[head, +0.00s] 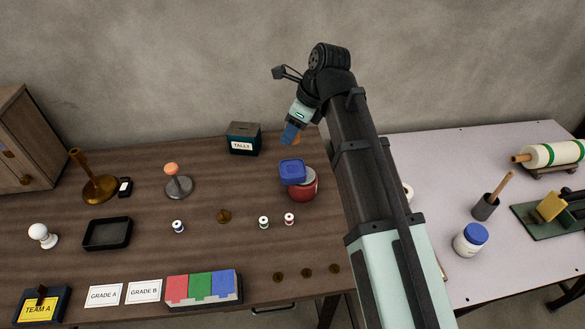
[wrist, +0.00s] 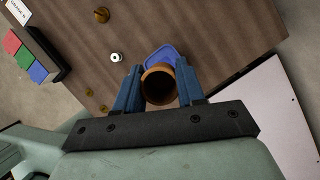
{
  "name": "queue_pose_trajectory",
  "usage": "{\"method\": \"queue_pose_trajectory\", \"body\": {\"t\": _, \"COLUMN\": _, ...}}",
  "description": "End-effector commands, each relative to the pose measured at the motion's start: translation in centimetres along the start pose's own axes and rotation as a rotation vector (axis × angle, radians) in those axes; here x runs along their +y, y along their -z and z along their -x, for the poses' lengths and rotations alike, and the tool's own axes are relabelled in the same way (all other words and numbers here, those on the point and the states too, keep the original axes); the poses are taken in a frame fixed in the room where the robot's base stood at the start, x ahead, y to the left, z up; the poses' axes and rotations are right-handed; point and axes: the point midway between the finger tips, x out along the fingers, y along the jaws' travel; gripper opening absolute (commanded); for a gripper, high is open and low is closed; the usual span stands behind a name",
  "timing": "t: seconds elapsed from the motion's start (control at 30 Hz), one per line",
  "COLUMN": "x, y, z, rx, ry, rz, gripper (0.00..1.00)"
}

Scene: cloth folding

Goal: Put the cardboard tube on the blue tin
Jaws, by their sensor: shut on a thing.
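My gripper (head: 292,133) is shut on the brown cardboard tube (head: 297,139), which is mostly hidden behind the blue fingers in the head view. In the wrist view, my gripper (wrist: 158,90) has one finger on each side of the tube (wrist: 147,88), whose round open end faces the camera.
A dark green TALLY box (head: 243,139) stands behind the tin to the left. A stand with an orange knob (head: 178,183) is farther left. My arm hides the table's right end.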

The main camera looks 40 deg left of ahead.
Motion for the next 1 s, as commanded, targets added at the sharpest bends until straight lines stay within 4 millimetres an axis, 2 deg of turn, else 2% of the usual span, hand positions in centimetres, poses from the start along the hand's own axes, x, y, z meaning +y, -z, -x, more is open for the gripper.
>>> {"method": "queue_pose_trajectory", "body": {"t": 0.17, "x": 0.0, "y": 0.2, "z": -0.5, "rx": -0.001, "ry": 0.015, "rz": -0.038, "gripper": 0.11}}
{"method": "queue_pose_trajectory", "body": {"t": 0.53, "x": 0.0, "y": 2.2, "z": -5.1, "rx": 0.000, "ry": 0.015, "rz": -0.039, "gripper": 0.11}}
{"method": "queue_pose_trajectory", "body": {"t": 0.77, "x": 0.0, "y": 2.6, "z": -6.4, "rx": -0.001, "ry": 0.016, "rz": -0.038, "gripper": 0.11}}
{"method": "queue_pose_trajectory", "body": {"t": 1.0, "x": 0.0, "y": 3.7, "z": -8.8, "rx": 0.000, "ry": 0.015, "rz": -0.039, "gripper": 0.11}}
